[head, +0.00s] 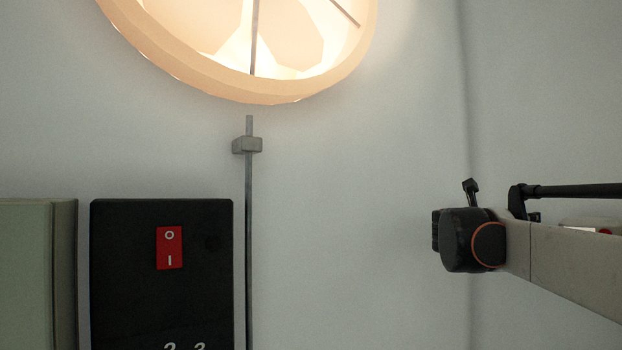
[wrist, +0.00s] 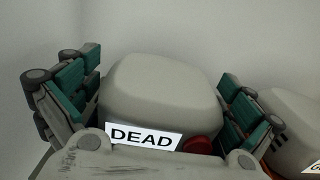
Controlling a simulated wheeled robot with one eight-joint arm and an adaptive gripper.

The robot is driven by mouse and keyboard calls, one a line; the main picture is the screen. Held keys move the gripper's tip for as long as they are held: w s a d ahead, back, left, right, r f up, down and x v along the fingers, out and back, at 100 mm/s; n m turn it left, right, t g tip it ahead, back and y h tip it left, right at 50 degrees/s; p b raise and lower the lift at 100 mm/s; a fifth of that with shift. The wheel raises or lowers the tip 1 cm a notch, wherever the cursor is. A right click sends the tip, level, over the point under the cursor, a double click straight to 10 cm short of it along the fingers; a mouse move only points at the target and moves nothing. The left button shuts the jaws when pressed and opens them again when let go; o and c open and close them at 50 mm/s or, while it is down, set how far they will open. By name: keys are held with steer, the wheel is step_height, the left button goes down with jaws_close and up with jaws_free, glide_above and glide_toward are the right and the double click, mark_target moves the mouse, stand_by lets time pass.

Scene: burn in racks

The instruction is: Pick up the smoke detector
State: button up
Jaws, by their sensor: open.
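In the wrist view my gripper (wrist: 154,74) is open, with a teal-padded finger on each side of a pale grey rounded body (wrist: 165,90). This body has a white label reading "DEAD" (wrist: 144,137) and a red round part (wrist: 199,145) at its lower right. The fingers stand beside it; I cannot tell whether the pads touch it. No smoke detector can be clearly made out; I cannot tell whether this body is one. Its lower part is hidden behind my gripper's palm.
A second pale grey body (wrist: 292,122) with a partly cut-off label is close to the right finger. In the head view, a lit round lamp (head: 250,90), a black box (head: 160,300) with a red switch (head: 169,248) and a grey cabinet (head: 35,270) line the wall.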

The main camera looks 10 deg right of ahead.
steer(key=shift+s+a+r, duration=0.2)
steer(key=shift+s+a, duration=0.25)
steer(key=shift+a, duration=0.05)
steer(key=shift+s+a+r, duration=0.1)
steer(key=shift+s+a, duration=0.05)
steer(key=shift+a, duration=0.05)
steer(key=c, duration=0.4)
steer(key=shift+w+d, duration=0.2)
steer(key=shift+d, duration=0.1)
steer(key=c, duration=0.7)
steer(key=shift+w, duration=0.1)
steer(key=shift+r, duration=0.25)
step_height(320, 180, up, 19)
steer(key=shift+r+b, duration=0.1)
steer(key=shift+b, duration=1)
